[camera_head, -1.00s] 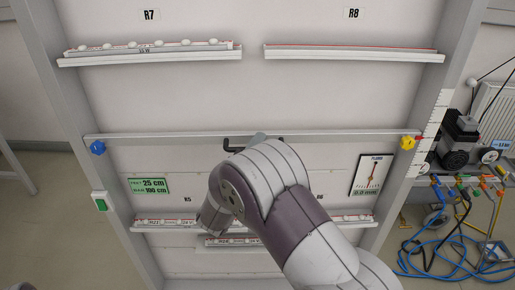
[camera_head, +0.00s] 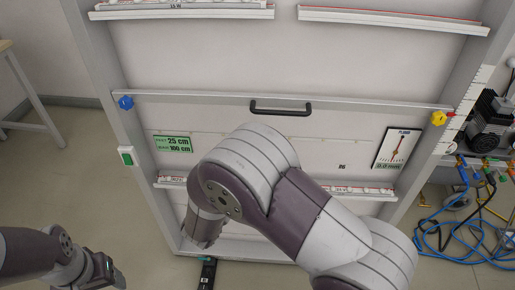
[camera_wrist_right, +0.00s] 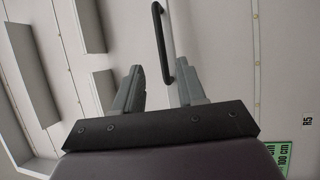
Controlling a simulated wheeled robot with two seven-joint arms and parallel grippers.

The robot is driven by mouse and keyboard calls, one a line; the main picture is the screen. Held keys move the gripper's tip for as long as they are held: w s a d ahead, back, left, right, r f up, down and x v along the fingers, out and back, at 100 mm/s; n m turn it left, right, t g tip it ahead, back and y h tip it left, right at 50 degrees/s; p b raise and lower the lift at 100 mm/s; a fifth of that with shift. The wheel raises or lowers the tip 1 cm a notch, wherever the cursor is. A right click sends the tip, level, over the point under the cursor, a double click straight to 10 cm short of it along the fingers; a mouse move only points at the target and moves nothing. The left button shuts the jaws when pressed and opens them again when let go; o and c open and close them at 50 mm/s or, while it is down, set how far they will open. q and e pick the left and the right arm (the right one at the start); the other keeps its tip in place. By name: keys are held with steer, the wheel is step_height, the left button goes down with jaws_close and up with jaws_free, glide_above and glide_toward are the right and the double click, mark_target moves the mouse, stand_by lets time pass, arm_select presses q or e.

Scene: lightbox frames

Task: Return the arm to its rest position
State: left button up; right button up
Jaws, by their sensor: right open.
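My right arm (camera_head: 300,205), grey and purple, is bent in front of the panel frame in the head view. Its gripper is hidden there behind the arm. In the right wrist view my right gripper (camera_wrist_right: 160,88) is open, with nothing held between its two grey fingers. A black bar handle (camera_head: 280,109) is on the panel, above the arm and apart from its visible links. The handle (camera_wrist_right: 163,45) also shows beyond the fingers in the wrist view. My left gripper (camera_head: 110,272) is at the lower left, small and dark; its jaws are unclear.
The white frame has upper ledges (camera_head: 395,20) and a lower ledge (camera_head: 172,183). A blue knob (camera_head: 125,103) and a yellow knob (camera_head: 439,118) flank the crossbar. A dark item with green (camera_head: 207,272) lies at the frame's foot. Blue hoses (camera_head: 455,245) are at right.

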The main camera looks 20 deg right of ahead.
stand_by(0.3)
steer(key=w+a+f+m+y, duration=0.2)
steer(key=w+a+f+y, duration=0.2)
steer(key=a+f+y, duration=0.45)
steer(key=s+a+f+m+g+y+p, duration=0.2)
steer(key=s+a+g+y+p, duration=0.35)
steer(key=y, duration=0.35)
steer(key=s+d+r+m+g+h+p, duration=0.1)
steer(key=s+d+r+g+p, duration=0.4)
steer(key=s+d+r, duration=0.6)
steer(key=shift+d+m+p, duration=0.4)
steer(key=shift+m+p, duration=0.1)
steer(key=shift+p, duration=0.1)
steer(key=shift+s+r, duration=0.1)
steer(key=shift+r, duration=0.05)
